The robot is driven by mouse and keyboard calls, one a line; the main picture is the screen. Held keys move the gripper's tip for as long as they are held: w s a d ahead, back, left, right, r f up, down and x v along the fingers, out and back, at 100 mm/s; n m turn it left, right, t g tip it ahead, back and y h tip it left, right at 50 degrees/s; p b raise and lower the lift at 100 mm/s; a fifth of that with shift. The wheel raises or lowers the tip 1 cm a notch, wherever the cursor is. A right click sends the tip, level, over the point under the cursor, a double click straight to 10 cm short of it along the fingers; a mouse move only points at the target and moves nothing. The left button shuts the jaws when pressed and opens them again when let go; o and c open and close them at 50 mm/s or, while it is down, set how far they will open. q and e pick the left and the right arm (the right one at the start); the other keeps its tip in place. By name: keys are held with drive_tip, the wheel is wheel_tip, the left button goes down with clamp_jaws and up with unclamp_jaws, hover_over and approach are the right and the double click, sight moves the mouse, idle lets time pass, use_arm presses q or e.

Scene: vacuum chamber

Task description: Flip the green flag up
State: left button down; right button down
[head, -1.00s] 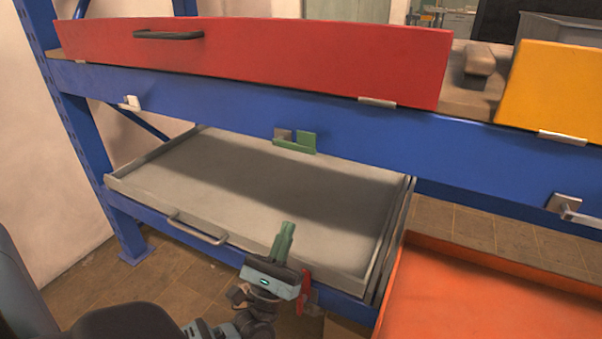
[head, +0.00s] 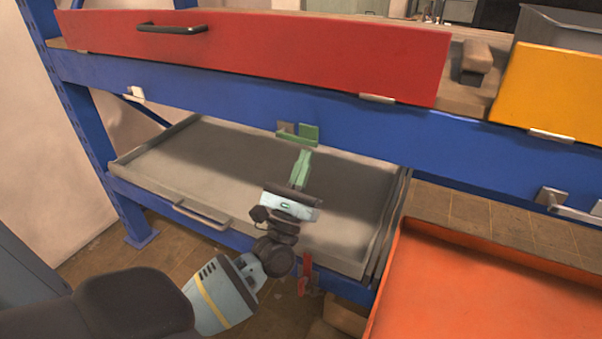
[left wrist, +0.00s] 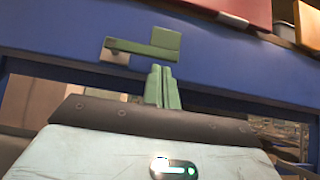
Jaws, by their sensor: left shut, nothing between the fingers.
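The green flag (head: 297,138) is an L-shaped piece on a grey bracket on the front of the blue shelf beam. Its long bar lies level, with a short tab standing up at its right end. It also shows in the left wrist view (left wrist: 145,48). My left gripper (head: 304,156) is shut and empty, with its green fingers pointing up just below the flag. In the left wrist view its fingertips (left wrist: 162,70) appear just under the right part of the flag. I cannot tell whether they touch it. My right gripper is not in view.
The blue beam (head: 220,112) runs across above a grey tray (head: 140,160) with a handle. A red panel (head: 300,50) and a yellow panel (head: 550,90) stand above. An orange tray (head: 480,290) is at lower right. Another bracket (head: 565,203) juts out at right.

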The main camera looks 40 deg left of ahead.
use_arm(q)
drive_tip(key=shift+r, duration=0.2)
drive_tip(key=shift+d+r+n, duration=0.1)
drive_tip(key=shift+n, duration=0.3)
